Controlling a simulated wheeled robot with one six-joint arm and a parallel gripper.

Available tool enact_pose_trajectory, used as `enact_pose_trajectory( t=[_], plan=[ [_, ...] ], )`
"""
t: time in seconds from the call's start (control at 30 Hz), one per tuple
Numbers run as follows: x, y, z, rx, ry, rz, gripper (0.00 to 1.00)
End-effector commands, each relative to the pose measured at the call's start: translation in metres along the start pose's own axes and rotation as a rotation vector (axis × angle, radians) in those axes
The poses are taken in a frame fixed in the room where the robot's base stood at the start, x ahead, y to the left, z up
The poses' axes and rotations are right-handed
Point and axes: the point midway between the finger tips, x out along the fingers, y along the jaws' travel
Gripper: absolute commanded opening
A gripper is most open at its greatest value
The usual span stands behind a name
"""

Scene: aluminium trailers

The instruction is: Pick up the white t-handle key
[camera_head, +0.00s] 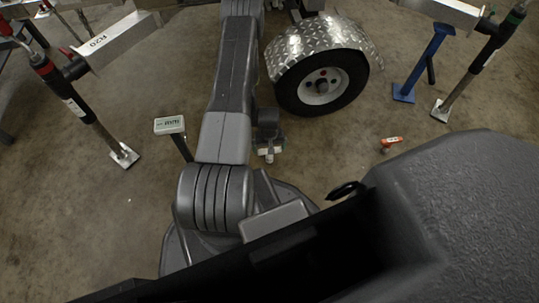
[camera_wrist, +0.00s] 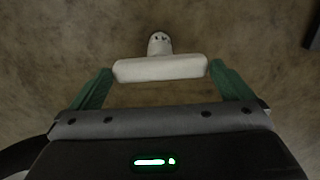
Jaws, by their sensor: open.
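The white t-handle key shows in the wrist view (camera_wrist: 160,69), with its crossbar lying across the picture and a rounded stub on its far side. In the head view its white end (camera_head: 268,155) shows just below my gripper (camera_head: 269,146). In the wrist view my gripper (camera_wrist: 162,72) is open, with its green fingers spread to the left and right of the crossbar. The crossbar's ends lie close to both fingertips. I cannot tell whether they touch. The wrist housing covers the lower part of that view.
An orange-handled tool (camera_head: 391,141) is on the right. The concrete floor around the gripper is mostly clear.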

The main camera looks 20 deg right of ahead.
Motion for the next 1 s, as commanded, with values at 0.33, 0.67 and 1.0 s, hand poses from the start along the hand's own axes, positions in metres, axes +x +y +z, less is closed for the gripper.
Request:
enact_pose_trajectory(
  t=[0.33,0.67,1.0],
  plan=[
    [0.048,0.0,0.002,0.002,0.0,0.0,1.0],
    [0.049,0.0,0.002,0.001,0.0,0.0,0.84],
    [0.048,0.0,0.002,0.0,0.0,0.0,0.53]
  ],
)
